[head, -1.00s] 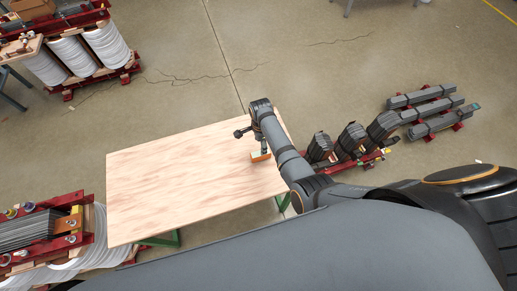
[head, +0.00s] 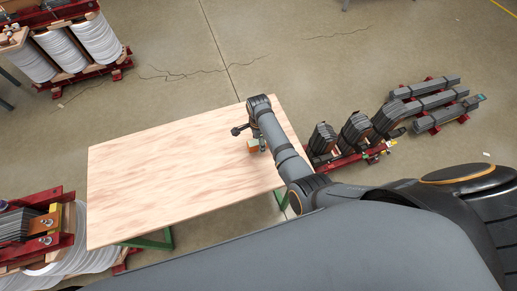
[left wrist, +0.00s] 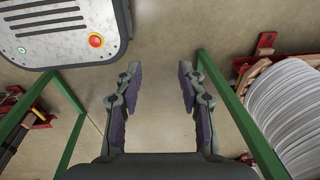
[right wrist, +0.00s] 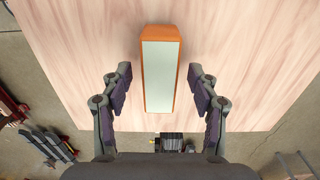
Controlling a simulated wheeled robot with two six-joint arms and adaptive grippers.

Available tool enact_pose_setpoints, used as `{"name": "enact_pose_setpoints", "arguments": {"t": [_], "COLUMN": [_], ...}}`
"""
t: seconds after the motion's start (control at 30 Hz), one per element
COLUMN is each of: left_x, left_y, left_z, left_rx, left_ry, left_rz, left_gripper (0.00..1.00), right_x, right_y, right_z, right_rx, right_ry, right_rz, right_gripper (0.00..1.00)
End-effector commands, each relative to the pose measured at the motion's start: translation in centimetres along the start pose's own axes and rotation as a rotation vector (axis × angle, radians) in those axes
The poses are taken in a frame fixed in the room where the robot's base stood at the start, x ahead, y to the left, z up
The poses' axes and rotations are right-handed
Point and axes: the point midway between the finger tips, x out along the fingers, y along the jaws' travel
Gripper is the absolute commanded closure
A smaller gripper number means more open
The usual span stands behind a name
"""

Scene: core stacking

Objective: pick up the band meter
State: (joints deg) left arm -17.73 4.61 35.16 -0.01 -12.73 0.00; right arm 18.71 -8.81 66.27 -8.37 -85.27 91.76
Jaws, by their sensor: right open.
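The band meter looks like an orange block with a pale grey-green face. It lies on the wooden table (head: 170,175) near the right edge, where the band meter (head: 252,146) is partly hidden by my right arm. In the right wrist view the band meter (right wrist: 160,70) is upright in the picture, with its near end between my right fingers. My right gripper (right wrist: 159,75) is open, with a gap on both sides of the block; its height above the table is hard to tell. My left gripper (left wrist: 158,80) is open and empty over the floor, outside the head view.
Red racks with white coils stand at the upper left (head: 75,50) and lower left (head: 45,235). Dark grey cores on red stands (head: 355,135) are on the floor right of the table. Green table legs (left wrist: 235,115) flank my left gripper. Most of the tabletop is clear.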

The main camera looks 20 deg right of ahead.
Motion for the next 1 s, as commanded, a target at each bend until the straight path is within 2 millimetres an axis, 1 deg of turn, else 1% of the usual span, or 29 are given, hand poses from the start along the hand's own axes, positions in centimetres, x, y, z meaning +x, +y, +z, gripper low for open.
{"name": "enact_pose_setpoints", "arguments": {"t": [0.03, 0.07, 0.2, 0.4, 1.0], "left_x": [1.2, 1.2, 0.9, 0.8, 0.7], "left_y": [0.1, 0.1, 0.0, 0.0, 0.0], "left_z": [0.1, 0.1, -0.6, -1.5, -1.2], "left_rx": [0.000, 0.000, 0.000, -0.001, -0.001], "left_ry": [0.000, 0.000, 0.009, 0.024, 0.019], "left_rz": [0.000, 0.000, 0.000, 0.000, 0.000], "left_gripper": [0.60, 0.60, 0.60, 0.60, 0.60], "right_x": [1.1, 1.1, 0.7, 0.7, 1.2], "right_y": [0.0, 0.0, 0.0, 0.0, 0.0], "right_z": [0.0, 0.0, 0.0, 0.0, 0.0], "right_rx": [0.000, 0.000, 0.000, 0.000, 0.000], "right_ry": [0.000, 0.000, 0.000, 0.000, 0.000], "right_rz": [-0.001, -0.001, -0.001, 0.000, -0.001], "right_gripper": [0.40, 0.40, 0.40, 0.40, 0.40]}}
